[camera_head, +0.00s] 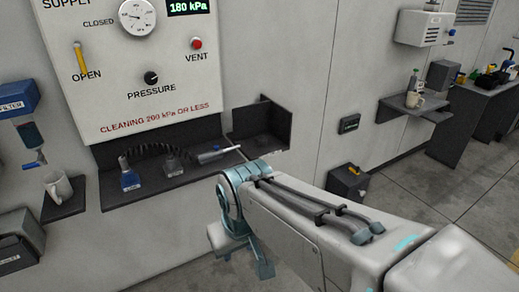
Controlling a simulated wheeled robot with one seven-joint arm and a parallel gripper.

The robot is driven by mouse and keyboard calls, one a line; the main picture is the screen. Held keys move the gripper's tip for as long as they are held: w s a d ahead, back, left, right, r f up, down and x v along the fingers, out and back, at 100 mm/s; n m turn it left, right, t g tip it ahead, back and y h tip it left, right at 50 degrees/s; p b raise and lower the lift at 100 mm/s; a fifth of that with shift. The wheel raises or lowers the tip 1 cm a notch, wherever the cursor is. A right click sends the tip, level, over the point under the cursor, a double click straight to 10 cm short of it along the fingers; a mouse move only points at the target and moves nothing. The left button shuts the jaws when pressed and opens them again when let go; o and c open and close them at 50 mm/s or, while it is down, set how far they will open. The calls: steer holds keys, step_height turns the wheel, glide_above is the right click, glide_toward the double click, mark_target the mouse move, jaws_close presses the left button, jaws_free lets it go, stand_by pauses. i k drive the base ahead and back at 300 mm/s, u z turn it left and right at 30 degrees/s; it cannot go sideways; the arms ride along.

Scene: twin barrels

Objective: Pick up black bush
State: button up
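I cannot pick out a black bush for certain in the head view. A dark grey wall shelf (150,192) holds a blue-based bottle (129,178), a black coiled hose (150,150), a small dark grey item (173,165) and a silver nozzle-like tool (216,155). My gripper (243,258) hangs below and in front of the shelf's right part, apart from these things. My own arm partly hides it, and I cannot tell how far apart its fingers are. No held object shows.
A white pressure panel (128,70) is above the shelf. An open dark box (262,130) adjoins the shelf's right end. A white mug (58,187) stands at left. A black bin (347,184) is on the floor. A bench (470,98) stands at far right; floor before it is clear.

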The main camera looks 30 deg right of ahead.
mark_target(261, 141)
steer(key=z, duration=1.1)
steer(key=i, duration=1.55)
steer(key=u, duration=0.95)
steer(key=i, duration=0.25)
steer(key=u, duration=0.15)
